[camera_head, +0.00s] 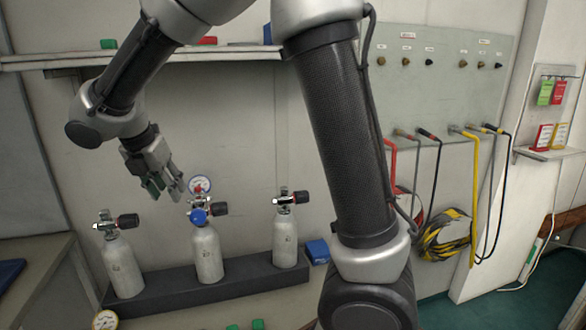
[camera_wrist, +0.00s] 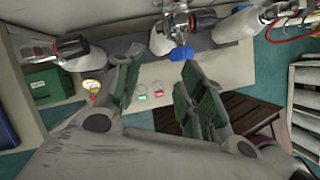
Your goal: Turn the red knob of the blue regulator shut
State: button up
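The blue regulator (camera_head: 198,216) is on the valve of the middle grey cylinder (camera_head: 207,255), with a round white gauge (camera_head: 200,185) above it. It also shows as a blue cap (camera_wrist: 181,53) at the top of the wrist view. Small red parts show between gauge and blue cap, but I cannot tell which is the red knob. A dark valve knob (camera_head: 220,208) sticks out to the right. My gripper (camera_head: 165,188) is above and left of the regulator, apart from it. In the wrist view its fingers (camera_wrist: 160,64) are spread, with nothing between them.
Left (camera_head: 122,265) and right (camera_head: 285,240) cylinders with dark knobs share the black rack (camera_head: 235,277). A shelf (camera_head: 230,54) runs above. Hoses hang from the wall panel (camera_head: 440,85) at right. A blue box (camera_head: 318,250) stands right of the rack.

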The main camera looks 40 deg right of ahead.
jog(key=s+d+r+m+y, duration=0.1)
jog(key=s+d+r+m, duration=0.2)
jog(key=s+d+m, duration=0.7)
jog(key=s+d+r+m+y, duration=0.1)
jog(key=s+d+r+m, duration=0.2)
jog(key=s+d+m, duration=0.6)
jog(key=shift+s+d+m+y, duration=0.4)
jog(key=shift+d+m, duration=0.9)
jog(key=shift+d, duration=0.35)
